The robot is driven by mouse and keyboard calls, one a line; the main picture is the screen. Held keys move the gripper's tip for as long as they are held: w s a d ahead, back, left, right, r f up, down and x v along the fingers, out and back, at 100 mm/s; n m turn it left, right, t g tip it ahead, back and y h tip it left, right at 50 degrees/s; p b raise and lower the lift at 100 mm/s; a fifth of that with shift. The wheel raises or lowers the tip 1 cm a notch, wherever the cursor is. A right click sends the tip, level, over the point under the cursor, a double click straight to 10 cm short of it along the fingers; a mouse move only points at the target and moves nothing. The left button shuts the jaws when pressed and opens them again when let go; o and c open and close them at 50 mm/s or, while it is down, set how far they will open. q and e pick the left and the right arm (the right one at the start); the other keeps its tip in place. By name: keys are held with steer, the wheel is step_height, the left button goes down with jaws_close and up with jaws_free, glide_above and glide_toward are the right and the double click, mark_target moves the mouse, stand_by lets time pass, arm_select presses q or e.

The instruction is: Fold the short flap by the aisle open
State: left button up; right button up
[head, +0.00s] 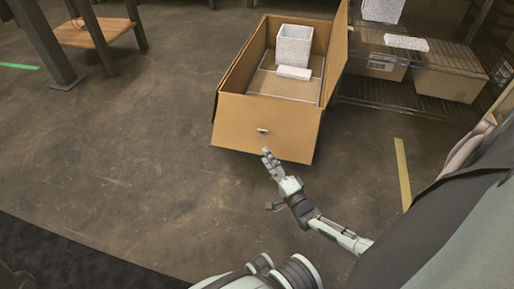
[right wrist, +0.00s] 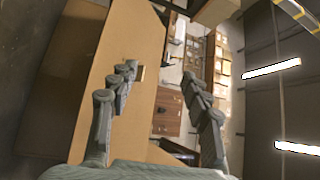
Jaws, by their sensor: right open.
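A large open cardboard box (head: 265,128) stands on the floor at upper centre in the head view. Its near short panel faces me and slopes outward, with a small pale tab or slot (head: 263,130) in it. I cannot tell whether this panel is the short flap hanging down or the end wall. A long flap (head: 338,55) stands up on the right side. My right gripper (head: 271,160) is just in front of the panel's lower edge. In the right wrist view it is open (right wrist: 159,73), with a cardboard panel (right wrist: 117,40) behind its left finger. Contact cannot be made out. My left gripper is out of view.
Inside the box are a white textured bin (head: 294,46) and a small white block (head: 294,73). A wire shelf with cartons (head: 447,84) stands close on the right. A wooden-topped stand (head: 95,32) is at upper left. The floor left of the box is clear.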

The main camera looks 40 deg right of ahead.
steer(key=w+r+b, duration=0.1)
steer(key=w, duration=0.6)
steer(key=shift+d, duration=0.25)
steer(key=shift+c, duration=0.3)
jaws_close()
steer(key=c, duration=1)
jaws_free()
steer(key=o, duration=1.1)
steer(key=shift+c, duration=0.2)
steer(key=s+f, duration=0.1)
steer(key=s, duration=1)
steer(key=shift+s+a+f, duration=0.3)
steer(key=shift+s+a, duration=0.1)
steer(key=shift+a, duration=0.05)
